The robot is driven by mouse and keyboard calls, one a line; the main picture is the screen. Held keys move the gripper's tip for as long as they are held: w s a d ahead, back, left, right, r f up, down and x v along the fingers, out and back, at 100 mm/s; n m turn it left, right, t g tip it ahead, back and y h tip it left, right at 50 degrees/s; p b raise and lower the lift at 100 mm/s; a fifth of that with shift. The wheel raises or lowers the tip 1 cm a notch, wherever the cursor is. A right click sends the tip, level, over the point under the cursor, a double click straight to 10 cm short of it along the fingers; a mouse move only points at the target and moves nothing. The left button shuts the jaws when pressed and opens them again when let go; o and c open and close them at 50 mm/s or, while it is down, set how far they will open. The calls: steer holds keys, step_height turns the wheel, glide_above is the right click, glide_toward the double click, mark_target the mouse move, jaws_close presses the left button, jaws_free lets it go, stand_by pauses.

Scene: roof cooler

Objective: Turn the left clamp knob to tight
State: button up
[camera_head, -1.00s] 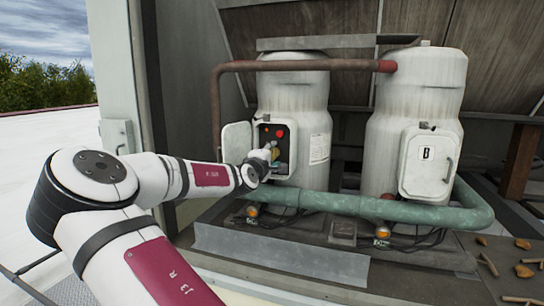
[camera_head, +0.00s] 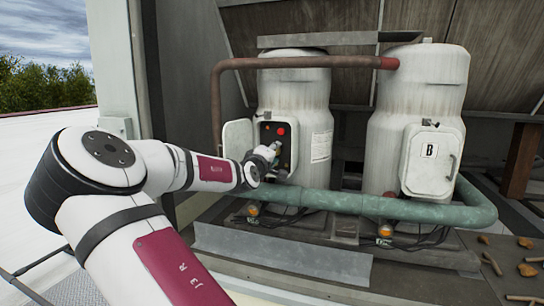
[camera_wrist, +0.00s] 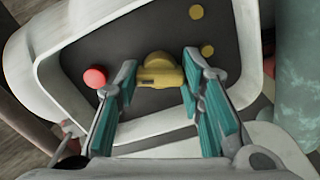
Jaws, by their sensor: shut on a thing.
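A yellow knob (camera_wrist: 160,72) stands on the dark panel inside an open white box in the wrist view. The box (camera_head: 262,120) is on the front of the left tank in the head view. My gripper (camera_head: 273,151) reaches into the box opening. In the wrist view its two teal-padded fingers stand on either side of the knob, and it is shut on the knob. In the head view the knob is small and partly hidden by my gripper. No tight mark can be read.
A red button (camera_wrist: 95,77) sits left of the knob, close to the left finger. Yellow round spots (camera_wrist: 196,12) are on the panel above right. The box's open door (camera_head: 237,140) is on the left. A green pipe (camera_head: 340,201) runs below the box.

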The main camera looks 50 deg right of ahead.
steer(key=m+b, duration=0.2)
steer(key=m, duration=0.5)
steer(key=shift+f, duration=0.1)
steer(key=shift+o, duration=0.2)
steer(key=m+b, duration=0.2)
steer(key=m, duration=0.4)
steer(key=shift+m, duration=0.4)
steer(key=o, duration=1.1)
steer(key=shift+v, duration=6)
